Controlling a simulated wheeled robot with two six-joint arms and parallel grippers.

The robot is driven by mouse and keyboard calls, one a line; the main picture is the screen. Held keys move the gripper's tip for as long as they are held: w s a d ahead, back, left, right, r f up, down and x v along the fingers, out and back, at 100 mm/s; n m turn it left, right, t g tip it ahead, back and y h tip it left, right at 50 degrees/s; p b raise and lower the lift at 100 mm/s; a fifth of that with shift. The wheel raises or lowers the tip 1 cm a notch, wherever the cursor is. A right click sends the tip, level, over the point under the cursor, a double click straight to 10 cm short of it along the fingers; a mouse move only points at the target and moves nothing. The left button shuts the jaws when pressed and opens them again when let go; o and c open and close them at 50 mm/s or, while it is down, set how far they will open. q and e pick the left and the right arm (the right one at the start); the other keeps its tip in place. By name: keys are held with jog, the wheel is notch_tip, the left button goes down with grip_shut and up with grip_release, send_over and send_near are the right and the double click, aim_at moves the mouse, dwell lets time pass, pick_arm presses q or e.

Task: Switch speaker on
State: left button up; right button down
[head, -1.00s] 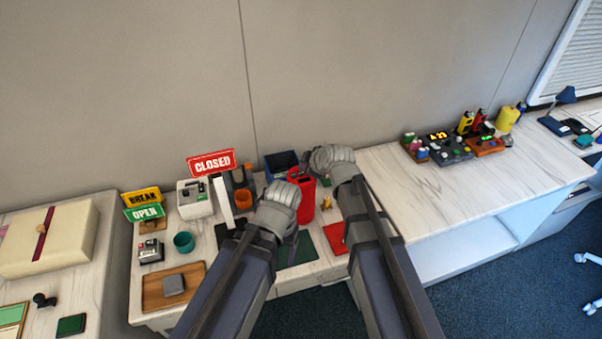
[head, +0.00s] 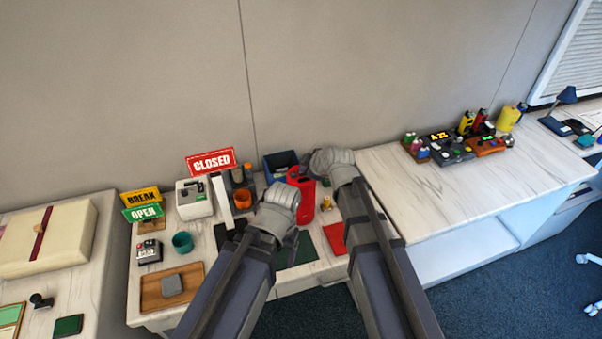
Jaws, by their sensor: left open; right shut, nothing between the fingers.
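A red upright rounded object (head: 305,208) with dark marks near its top, which looks like the speaker, stands on the marble-topped desk in the middle of the head view. My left gripper (head: 281,199) is in front of its left side and covers part of it. That gripper is open, and its fingertips are hard to make out. My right gripper (head: 332,162) is shut and empty, just behind and to the right of the red object's top. I cannot tell whether either gripper touches it. The speaker's switch cannot be made out.
A red CLOSED sign (head: 211,162), a white device (head: 194,199), an orange cup (head: 243,198) and a teal cup (head: 183,242) stand to the left. A blue bin (head: 280,163) is behind. A red pad (head: 334,238) lies at right. The right counter (head: 430,195) is mostly clear in front.

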jog(key=shift+f, duration=0.15)
dwell(0.4)
jog(key=shift+r+p, duration=0.65)
jog(key=shift+r, duration=0.15)
notch_tip(320, 180, up, 5)
jog(key=p, duration=0.5)
jog(key=shift+r, duration=0.1)
dwell(0.5)
